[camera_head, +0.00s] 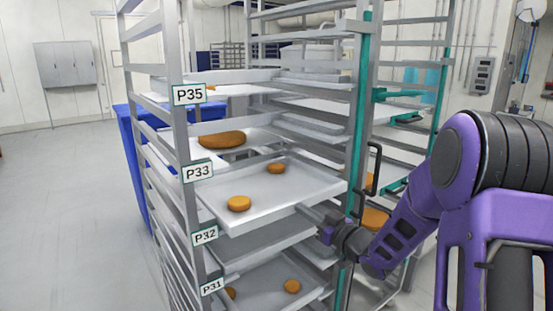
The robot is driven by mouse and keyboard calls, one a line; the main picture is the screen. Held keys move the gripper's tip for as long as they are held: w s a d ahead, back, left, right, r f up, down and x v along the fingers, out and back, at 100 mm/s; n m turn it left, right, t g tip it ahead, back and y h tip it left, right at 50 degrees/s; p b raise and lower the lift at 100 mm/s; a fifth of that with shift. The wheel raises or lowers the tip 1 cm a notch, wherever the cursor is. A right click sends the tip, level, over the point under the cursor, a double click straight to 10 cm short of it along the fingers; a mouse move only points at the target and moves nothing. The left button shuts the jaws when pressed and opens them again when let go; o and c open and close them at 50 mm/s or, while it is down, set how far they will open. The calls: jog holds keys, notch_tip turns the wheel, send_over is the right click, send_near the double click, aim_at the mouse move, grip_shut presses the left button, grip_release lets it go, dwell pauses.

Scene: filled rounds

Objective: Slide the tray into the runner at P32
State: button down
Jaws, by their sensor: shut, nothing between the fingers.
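A shallow light-grey tray (262,217) with two orange-brown rounds (238,203) lies roughly level in the rack, at a height between the P33 label (198,171) and the P32 label (205,236). Its near edge faces me, and I cannot tell which runner bears it or how far in it sits. My gripper (308,212) is shut and empty at the tray's near edge, towards the right corner. I cannot tell whether the fingertips touch the rim. A bare grey surface (258,246) shows just below the tray.
The rack's left post (170,110) and teal-edged right post (358,110) flank the trays. Below, by the P31 label (212,286), a tray holds rounds (292,286). Above, a tray holds a larger round (221,139). Another rack stands behind right. Floor (70,220) on the left is clear.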

aim_at(293, 203)
jog(key=shift+b+x, duration=0.45)
jog(key=shift+x, duration=2.1)
jog(key=v, duration=1.6)
jog(key=shift+d, duration=0.1)
